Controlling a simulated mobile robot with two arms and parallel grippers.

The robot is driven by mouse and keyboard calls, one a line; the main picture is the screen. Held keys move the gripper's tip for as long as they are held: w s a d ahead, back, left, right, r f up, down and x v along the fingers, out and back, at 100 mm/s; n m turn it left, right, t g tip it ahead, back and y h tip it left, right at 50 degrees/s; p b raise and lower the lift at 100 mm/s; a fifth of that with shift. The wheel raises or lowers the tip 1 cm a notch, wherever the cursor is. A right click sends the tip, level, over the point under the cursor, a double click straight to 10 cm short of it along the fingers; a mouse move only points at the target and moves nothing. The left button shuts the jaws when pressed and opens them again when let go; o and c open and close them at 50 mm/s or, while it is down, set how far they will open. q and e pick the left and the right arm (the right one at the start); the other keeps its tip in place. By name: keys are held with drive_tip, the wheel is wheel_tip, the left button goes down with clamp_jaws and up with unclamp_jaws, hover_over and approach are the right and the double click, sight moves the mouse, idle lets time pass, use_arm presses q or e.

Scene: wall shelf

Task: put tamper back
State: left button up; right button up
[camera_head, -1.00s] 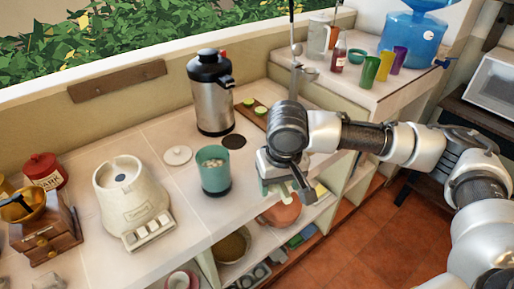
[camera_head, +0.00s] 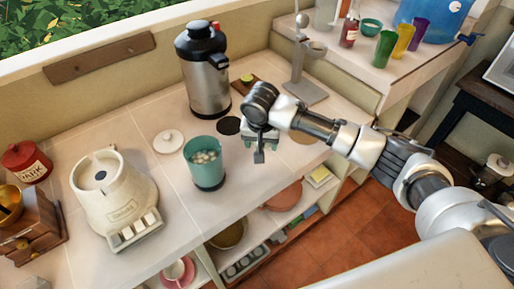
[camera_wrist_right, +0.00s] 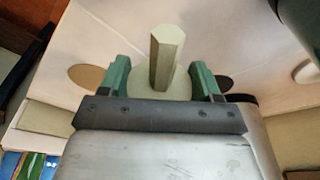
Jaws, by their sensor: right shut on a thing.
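My right gripper (camera_head: 260,140) hangs over the counter, to the right of the teal cup (camera_head: 205,162) and near a dark disc (camera_head: 229,126). In the head view my wrist and fingers mostly hide the tamper. A tan disc (camera_head: 305,138) lies on the counter to the right of the gripper; it also shows in the wrist view (camera_wrist_right: 86,75). My left gripper is not in view.
A metal stand (camera_head: 300,80) is behind and right of my gripper. A tall flask (camera_head: 203,75) stands behind the cup. A white lid (camera_head: 168,141), a cream appliance (camera_head: 115,190) and a wooden grinder (camera_head: 30,225) are to the left. Shelves lie below the counter's front edge.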

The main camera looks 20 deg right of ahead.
drive_tip(key=shift+w+a+f, duration=0.45)
drive_tip(key=shift+w, duration=0.1)
drive_tip(key=shift+f+p, duration=0.45)
drive_tip(key=shift+f, duration=1.6)
drive_tip(key=o, duration=0.9)
drive_tip(key=shift+f, duration=0.1)
drive_tip(key=r, duration=0.4)
drive_tip(key=s+r, duration=0.1)
drive_tip(key=r, duration=0.3)
drive_tip(key=s+a+r+b, duration=0.1)
drive_tip(key=r, duration=0.3)
drive_tip(key=shift+r, duration=0.1)
